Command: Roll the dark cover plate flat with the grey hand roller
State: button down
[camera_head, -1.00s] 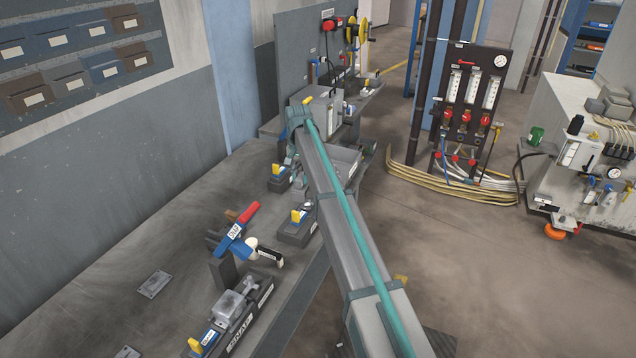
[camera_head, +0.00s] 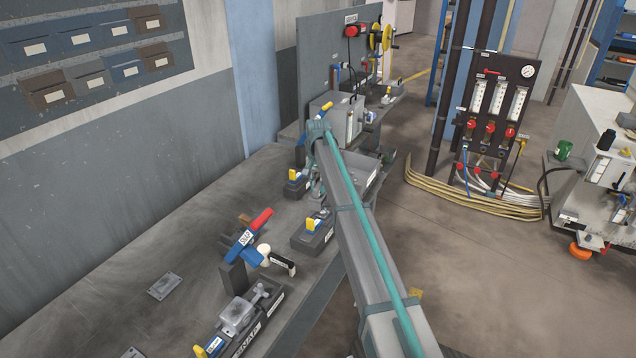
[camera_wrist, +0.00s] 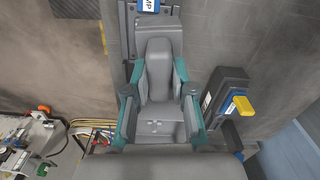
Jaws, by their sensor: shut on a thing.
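My gripper (camera_wrist: 158,92) fills the middle of the wrist view, with teal-edged fingers on both sides of a grey, rounded piece (camera_wrist: 158,68). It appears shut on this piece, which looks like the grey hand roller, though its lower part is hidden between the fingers. In the head view my arm reaches away over the bench (camera_head: 200,225), and its far end hides the gripper. I cannot make out the dark cover plate for certain in either view.
A red-and-blue tool (camera_head: 250,235) stands at the bench's left part beside a grey fixture (camera_head: 238,318). A small flat plate (camera_head: 165,286) lies left of them. Black blocks with yellow levers (camera_head: 313,232) line the bench. A wrist-view block has a yellow top (camera_wrist: 243,105).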

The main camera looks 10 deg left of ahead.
jog(key=shift+f, duration=0.3)
jog(key=shift+f+b, duration=0.35)
jog(key=shift+f, duration=0.9)
jog(key=shift+d, duration=0.1)
dwell(0.4)
